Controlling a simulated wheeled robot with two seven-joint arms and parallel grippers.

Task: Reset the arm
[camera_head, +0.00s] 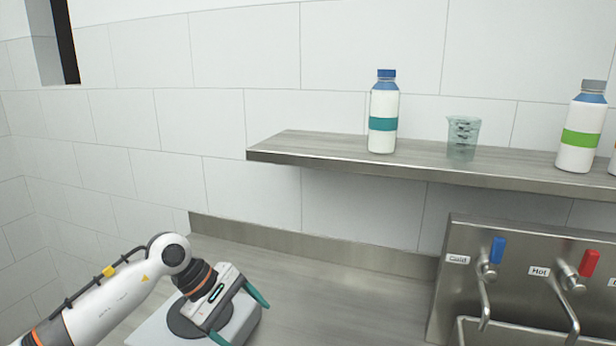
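My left arm comes in from the lower left. My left gripper (246,325) is low over the counter, with its two teal fingers spread wide apart. I see nothing held between them. A pale grey, round-cornered thing shows under and behind the gripper; I cannot tell what it is, or whether the gripper touches it. My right arm and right gripper are not in view.
A wall shelf (300,147) holds a blue-capped bottle (384,105), a clear beaker (462,140) and a green-banded bottle (582,125). A tap panel with a blue-handled cold tap (497,250) and a red-handled hot tap (588,264) stands right. The middle counter (350,310) is clear.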

